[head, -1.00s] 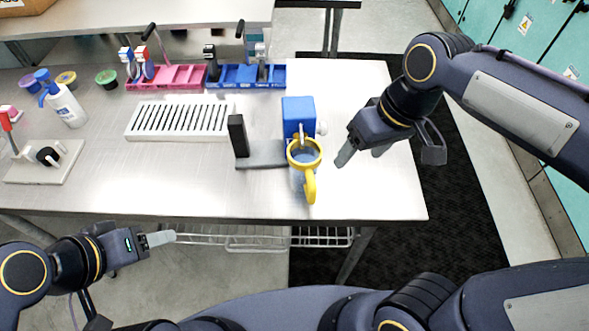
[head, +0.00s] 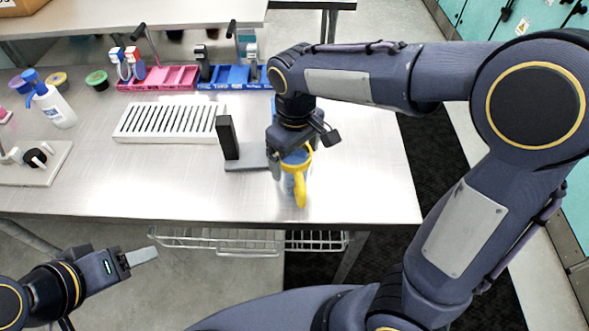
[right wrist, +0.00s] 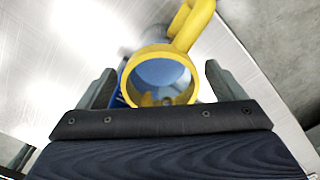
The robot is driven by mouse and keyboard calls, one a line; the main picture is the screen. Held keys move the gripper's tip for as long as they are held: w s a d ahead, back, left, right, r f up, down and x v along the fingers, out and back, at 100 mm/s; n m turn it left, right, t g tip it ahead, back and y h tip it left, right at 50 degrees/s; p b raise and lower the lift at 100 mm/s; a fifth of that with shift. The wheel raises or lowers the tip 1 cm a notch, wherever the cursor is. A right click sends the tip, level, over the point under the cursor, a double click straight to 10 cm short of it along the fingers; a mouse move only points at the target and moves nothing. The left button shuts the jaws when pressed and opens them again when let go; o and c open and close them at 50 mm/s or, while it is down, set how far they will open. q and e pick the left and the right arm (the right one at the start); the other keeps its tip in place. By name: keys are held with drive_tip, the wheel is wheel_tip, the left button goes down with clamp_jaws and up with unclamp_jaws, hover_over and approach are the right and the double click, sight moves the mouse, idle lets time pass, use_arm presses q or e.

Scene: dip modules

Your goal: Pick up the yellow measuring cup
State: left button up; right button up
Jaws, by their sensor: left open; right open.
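The yellow measuring cup (head: 299,186) stands on the steel table, with a yellow rim and handle and a clear bluish body. My right gripper (head: 290,160) is over it in the head view and partly covers it. In the right wrist view the cup's round yellow rim (right wrist: 160,62) lies between the two open fingers of my right gripper (right wrist: 160,88), with its handle pointing away at the top. I see a gap on the right side; contact on the left cannot be told. My left gripper (head: 143,257) is open and empty, in front of the table at lower left.
A grey stand with a black upright block (head: 228,137) is just left of the cup. A blue box behind the cup is mostly hidden by my right arm. A white slotted rack (head: 170,122), pink tray (head: 160,78) and white bottle (head: 55,108) are further left. The table's front right is clear.

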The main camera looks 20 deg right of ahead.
drive_tip(key=shift+f, duration=0.25)
drive_tip(key=c, duration=1.4)
drive_tip(key=shift+r, duration=0.15)
